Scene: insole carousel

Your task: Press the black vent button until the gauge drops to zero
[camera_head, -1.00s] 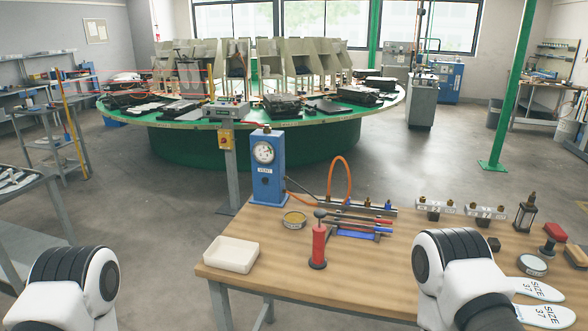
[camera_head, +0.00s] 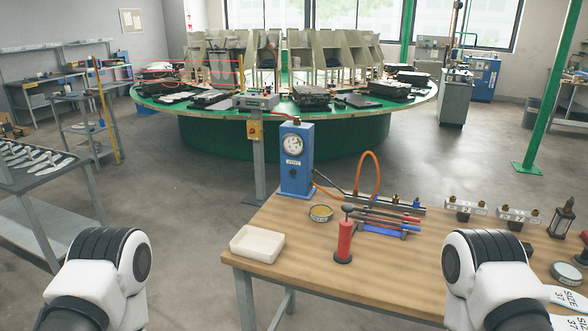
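A blue gauge box (camera_head: 296,172) stands upright at the back left corner of the wooden workbench (camera_head: 330,272). Its round white gauge (camera_head: 292,144) faces me; the needle is too small to read. A small label sits under the dial, and the black vent button (camera_head: 294,182) seems to be the dark spot below it. Nothing touches the box front. Both my arms show at the bottom, left and right of the bench's front, well short of the box. Neither gripper's fingers are in the picture.
A white tray (camera_head: 257,244), a round tin (camera_head: 321,213), a red hand pump (camera_head: 345,240) and several tools lie before the box. An orange hose (camera_head: 377,172) loops up right of it. A green carousel table (camera_head: 200,112) stands behind. The bench's front middle is clear.

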